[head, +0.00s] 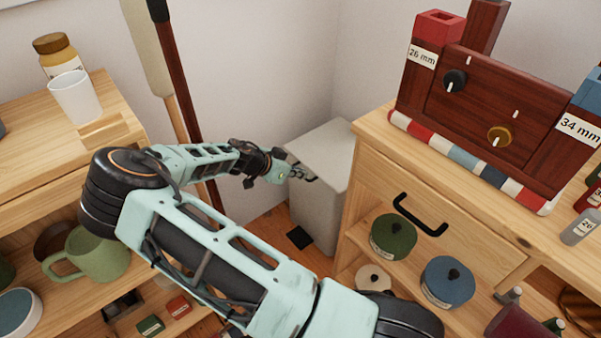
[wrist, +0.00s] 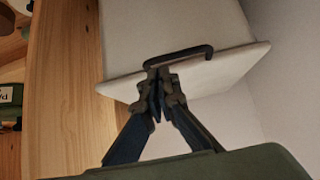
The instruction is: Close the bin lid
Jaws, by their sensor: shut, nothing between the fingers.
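The pale grey bin (head: 318,218) stands on the floor in the corner, left of the wooden cabinet. Its flat lid (head: 326,146) lies across the top; I cannot tell whether a gap is left under it. A dark handle (wrist: 182,55) sits at the lid's edge (wrist: 222,66) in the wrist view. My gripper (head: 312,178) is at the lid's front edge, small in the head view. In the wrist view my gripper (wrist: 161,82) is shut and empty, its tips overlapping the handle's near end; contact cannot be told.
The wooden cabinet (head: 375,165) with a black drawer handle stands close on the right. A shelf unit (head: 40,165) with a white cup (head: 76,97) and a green mug (head: 90,254) is on the left. Poles (head: 178,85) lean on the wall behind my arm.

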